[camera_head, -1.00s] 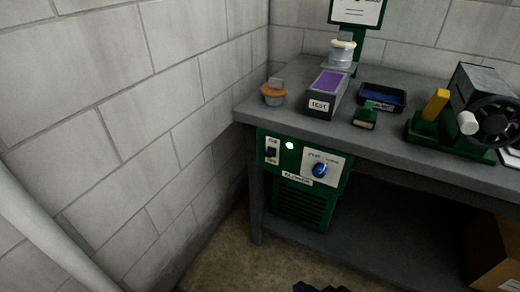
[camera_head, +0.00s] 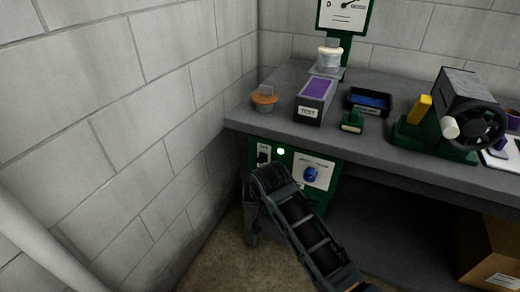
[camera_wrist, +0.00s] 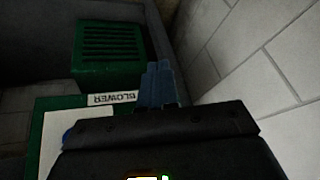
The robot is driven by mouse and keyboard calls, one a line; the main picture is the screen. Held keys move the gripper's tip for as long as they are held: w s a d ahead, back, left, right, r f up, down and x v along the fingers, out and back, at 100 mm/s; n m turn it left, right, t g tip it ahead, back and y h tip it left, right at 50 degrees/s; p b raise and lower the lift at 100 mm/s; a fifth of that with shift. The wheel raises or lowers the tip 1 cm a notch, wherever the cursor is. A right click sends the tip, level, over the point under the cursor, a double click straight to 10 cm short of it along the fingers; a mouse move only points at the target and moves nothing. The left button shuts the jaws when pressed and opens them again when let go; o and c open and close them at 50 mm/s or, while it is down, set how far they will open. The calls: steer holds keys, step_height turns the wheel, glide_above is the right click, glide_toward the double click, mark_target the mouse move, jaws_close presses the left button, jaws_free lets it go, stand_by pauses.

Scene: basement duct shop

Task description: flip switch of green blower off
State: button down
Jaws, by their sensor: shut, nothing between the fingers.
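The green blower (camera_head: 328,190) sits under the left end of the workbench. My arm covers the panel's lower left, and the switch's position is hard to tell. My gripper (camera_wrist: 160,78) is shut and empty, in front of the panel's lower left in the head view. The wrist view shows the BLOWER label (camera_wrist: 112,98) upside down and the vent grille (camera_wrist: 110,50); the switch is not visible there.
The block wall (camera_head: 130,110) is close on the left. The workbench (camera_head: 390,158) overhangs the blower and carries a purple-topped box (camera_head: 314,100), a black tray (camera_head: 368,102) and a machine with a handwheel (camera_head: 478,125). A cardboard box (camera_head: 490,250) stands below right.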

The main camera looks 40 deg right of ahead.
steer(key=w+d+r+m+g, duration=0.1)
steer(key=w+d+r, duration=0.2)
steer(key=r, duration=0.3)
steer(key=w+d+r+m+g+p, duration=0.1)
steer(key=w+d+r+m+g, duration=0.1)
steer(key=r, duration=0.5)
steer(key=w+d+r+m+g, duration=0.1)
steer(key=w+d+r, duration=0.3)
steer(key=r, duration=0.3)
steer(key=shift+w+d+r+m+y, duration=0.25)
steer(key=shift+d+m+y, duration=0.15)
steer(key=shift+d, duration=0.15)
steer(key=shift+f, duration=0.2)
steer(key=p, duration=0.1)
glide_above(261, 159)
steer(key=f, duration=0.9)
steer(key=shift+d+f, duration=0.2)
steer(key=shift+f, duration=0.05)
steer(key=f, duration=0.3)
steer(key=shift+a+f, duration=0.1)
steer(key=shift+a, duration=0.3)
steer(key=shift+s+f, duration=0.1)
steer(key=shift+f, duration=0.3)
